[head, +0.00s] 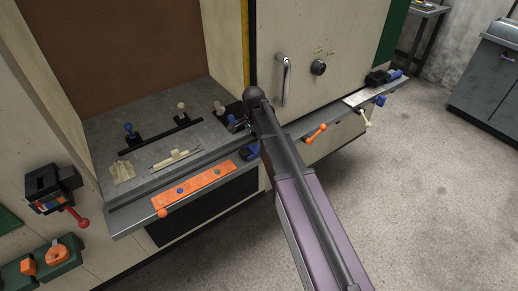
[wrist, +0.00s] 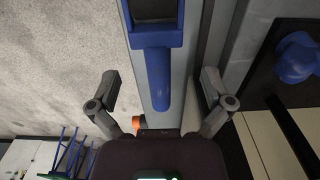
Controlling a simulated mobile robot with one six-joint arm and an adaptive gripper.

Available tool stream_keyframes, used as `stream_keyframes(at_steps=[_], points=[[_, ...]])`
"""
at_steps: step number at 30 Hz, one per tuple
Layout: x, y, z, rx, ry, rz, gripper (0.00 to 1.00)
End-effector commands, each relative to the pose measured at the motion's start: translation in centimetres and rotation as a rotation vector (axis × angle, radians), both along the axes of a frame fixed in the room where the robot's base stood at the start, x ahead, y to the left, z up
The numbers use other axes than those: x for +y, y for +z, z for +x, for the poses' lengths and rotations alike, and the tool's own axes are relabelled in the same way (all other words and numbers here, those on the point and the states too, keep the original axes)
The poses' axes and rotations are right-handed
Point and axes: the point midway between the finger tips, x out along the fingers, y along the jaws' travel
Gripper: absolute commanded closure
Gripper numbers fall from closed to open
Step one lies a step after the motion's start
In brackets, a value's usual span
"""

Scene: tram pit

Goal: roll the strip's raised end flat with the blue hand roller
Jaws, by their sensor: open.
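The blue hand roller (wrist: 161,75) lies on the grey ledge in the wrist view, its dark-centred frame at the top and its handle pointing down. It also shows in the head view (head: 249,152), small and partly hidden by my arm. My gripper (wrist: 160,88) is open, with one finger on each side of the handle; no contact shows. In the head view my gripper (head: 240,124) is over the ledge, mostly behind my arm. An orange strip (head: 205,184) with coloured spots lies on the ledge to the left. I cannot make out a raised end.
A grey worktop (head: 95,150) behind the ledge carries levers with knobs. A blue knob (wrist: 297,60) is right of my gripper in the wrist view. A black clamp with a red handle (head: 75,217) is at far left. The floor (head: 440,190) at right is clear.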

Motion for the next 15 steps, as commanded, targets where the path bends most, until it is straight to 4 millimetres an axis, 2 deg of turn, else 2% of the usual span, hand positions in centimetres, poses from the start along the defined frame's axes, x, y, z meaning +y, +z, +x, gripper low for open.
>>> stream_keyframes(at_steps=[8,15], points=[[0.0,-0.2,0.0,0.000,0.000,0.000,0.00],[0.0,-1.7,-0.2,0.000,0.000,0.000,0.00]])
